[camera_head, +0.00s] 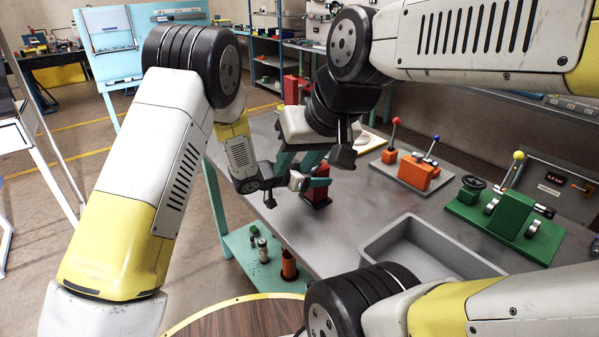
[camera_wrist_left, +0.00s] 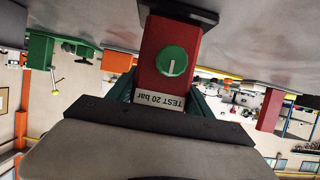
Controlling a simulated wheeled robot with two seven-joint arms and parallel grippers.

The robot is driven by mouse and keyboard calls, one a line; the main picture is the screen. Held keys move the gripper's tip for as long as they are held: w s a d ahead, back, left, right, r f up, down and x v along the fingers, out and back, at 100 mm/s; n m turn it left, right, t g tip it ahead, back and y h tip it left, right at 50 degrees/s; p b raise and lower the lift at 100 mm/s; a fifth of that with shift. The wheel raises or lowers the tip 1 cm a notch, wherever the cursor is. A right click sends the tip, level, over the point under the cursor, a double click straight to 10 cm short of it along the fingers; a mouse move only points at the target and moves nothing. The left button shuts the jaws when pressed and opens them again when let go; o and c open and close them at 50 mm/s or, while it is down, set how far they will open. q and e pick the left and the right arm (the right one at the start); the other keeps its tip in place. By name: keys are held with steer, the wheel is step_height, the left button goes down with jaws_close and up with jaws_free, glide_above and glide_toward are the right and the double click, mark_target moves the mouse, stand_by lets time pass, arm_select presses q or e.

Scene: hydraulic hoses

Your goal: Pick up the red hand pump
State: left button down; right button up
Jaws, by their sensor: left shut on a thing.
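The red hand pump (camera_head: 316,195) stands at the left part of the grey table, a small red body partly hidden by my grippers. In the left wrist view the pump (camera_wrist_left: 157,50) fills the middle, upside down, with a green knob and a "TEST 20 bar" label. A black part shows at its table end. My left gripper (camera_head: 312,183) is shut on the pump, its teal fingers at either side of the red body. Any gap under the pump cannot be made out. My right gripper (camera_head: 298,160) hangs just above and behind; its fingers overlap others and their opening is unclear.
An empty grey tray (camera_head: 371,248) lies at the table front. An orange lever block (camera_head: 419,172) and a green valve block (camera_head: 501,222) stand to the right. The table between pump and tray is clear.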

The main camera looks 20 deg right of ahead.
arm_select(q)
steer(key=shift+r, duration=0.2)
steer(key=shift+r, duration=0.85)
steer(key=shift+a+r, duration=0.2)
steer(key=shift+r, duration=0.75)
steer(key=s+a, duration=0.3)
steer(key=a, duration=0.4)
steer(key=s+a+r, duration=0.1)
steer(key=s+a, duration=0.3)
steer(key=a, duration=0.2)
steer(key=shift+s+a, duration=0.25)
steer(key=shift+a, duration=0.1)
steer(key=shift+r, duration=0.1)
steer(key=w+d, duration=0.2)
steer(key=d, duration=0.2)
steer(key=w+d+f, duration=0.1)
steer(key=w+d, duration=0.2)
steer(key=d, duration=0.2)
steer(key=w+d+f, duration=0.1)
steer(key=w+d, duration=0.1)
steer(key=d, duration=0.3)
steer(key=shift+w+d+f, duration=0.2)
steer(key=shift+w, duration=0.1)
steer(key=shift+f, duration=1.1)
